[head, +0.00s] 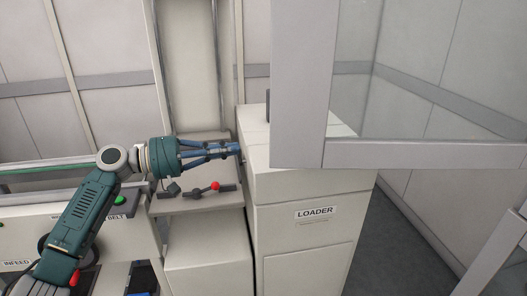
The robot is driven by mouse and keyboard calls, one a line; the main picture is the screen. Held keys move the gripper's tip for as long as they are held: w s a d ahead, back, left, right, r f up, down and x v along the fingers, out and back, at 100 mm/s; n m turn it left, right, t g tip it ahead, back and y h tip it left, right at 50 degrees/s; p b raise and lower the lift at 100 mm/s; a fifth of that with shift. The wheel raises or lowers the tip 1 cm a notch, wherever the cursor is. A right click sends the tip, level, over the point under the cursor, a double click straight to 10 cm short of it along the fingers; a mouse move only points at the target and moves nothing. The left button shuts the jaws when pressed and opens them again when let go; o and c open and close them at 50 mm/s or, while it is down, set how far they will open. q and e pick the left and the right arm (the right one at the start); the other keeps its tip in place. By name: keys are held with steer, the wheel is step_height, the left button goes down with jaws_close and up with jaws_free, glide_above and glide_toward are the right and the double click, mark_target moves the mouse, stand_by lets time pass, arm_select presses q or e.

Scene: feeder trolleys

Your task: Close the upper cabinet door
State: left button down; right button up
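The upper cabinet door is a grey frame (297,80) with a clear pane (357,70). It stands open at the upper right, above and in front of the white cabinet labelled LOADER (312,190). A dark part, perhaps a handle, shows at its left edge. My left gripper (239,149) points right, with its blue fingers close together and nothing visible between them. Its tips are near the left edge of the cabinet top, left of and apart from the door frame. Whether they touch the cabinet I cannot tell. My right gripper is not in view.
A lever with a red knob (215,186) sits on a grey panel below my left gripper. Belt and infeed equipment (120,225) with green buttons stands at lower left. Another grey frame (500,255) shows at lower right. Dark floor is clear right of the cabinet.

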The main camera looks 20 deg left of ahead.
arm_select(q)
steer(key=w+d+r+p, duration=0.1)
steer(key=w+d+p, duration=0.2)
steer(key=d+p, duration=0.2)
steer(key=d, duration=0.3)
steer(key=shift+d+r, duration=0.15)
steer(key=shift+r, duration=0.1)
stand_by(0.4)
steer(key=shift+s, duration=0.1)
